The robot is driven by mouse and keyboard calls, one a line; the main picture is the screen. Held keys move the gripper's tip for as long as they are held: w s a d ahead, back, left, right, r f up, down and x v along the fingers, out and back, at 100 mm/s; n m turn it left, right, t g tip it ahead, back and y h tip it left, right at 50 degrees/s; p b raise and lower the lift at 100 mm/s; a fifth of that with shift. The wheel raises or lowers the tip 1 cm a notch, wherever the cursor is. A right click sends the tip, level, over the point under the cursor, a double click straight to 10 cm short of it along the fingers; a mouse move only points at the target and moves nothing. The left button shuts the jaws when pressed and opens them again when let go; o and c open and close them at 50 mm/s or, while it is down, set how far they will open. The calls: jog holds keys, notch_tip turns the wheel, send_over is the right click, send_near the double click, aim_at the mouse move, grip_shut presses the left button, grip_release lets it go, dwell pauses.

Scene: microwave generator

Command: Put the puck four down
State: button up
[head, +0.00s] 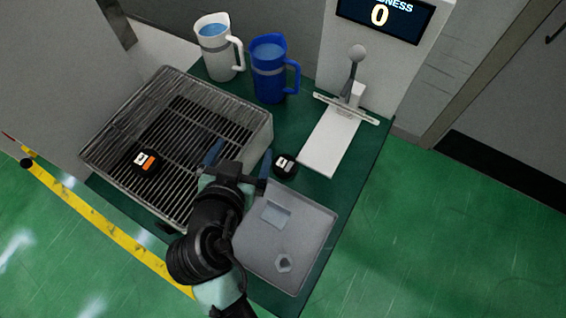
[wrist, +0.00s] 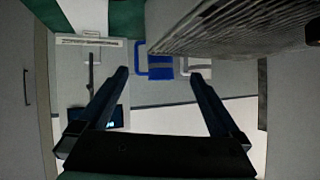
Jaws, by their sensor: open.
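Two black pucks show in the head view. One puck (head: 146,161) with an orange and white label lies in the wire basket (head: 262,134). The other puck (head: 284,166), with a whitish label, sits on the green table just right of my gripper. I cannot read a number on either. My gripper (head: 240,160) is open above the table between the basket and the grey tray (head: 318,236). Its spread fingers also show in the wrist view (wrist: 159,73) with nothing between them. No puck is clearly visible there; a dark shape is cut off at the right edge.
A white pitcher (head: 219,50) and a blue pitcher (head: 271,72) with blue liquid stand behind the basket. A white device with a lever (head: 356,62), a flat white plate (head: 330,142) and a display reading 0 (head: 382,16) stands at back right.

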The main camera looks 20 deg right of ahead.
jog(key=g+h, duration=0.1)
jog(key=g, duration=0.1)
send_near(284, 166)
jog(key=shift+w+d+f+m, duration=0.4)
jog(key=shift+w+d+f, duration=0.5)
jog(key=shift+w, duration=0.25)
jog(key=shift+p+x, duration=0.55)
jog(key=shift+x, duration=2.25)
jog(key=shift+f, duration=0.1)
jog(key=shift+c, duration=0.2)
jog(key=c, duration=1.5)
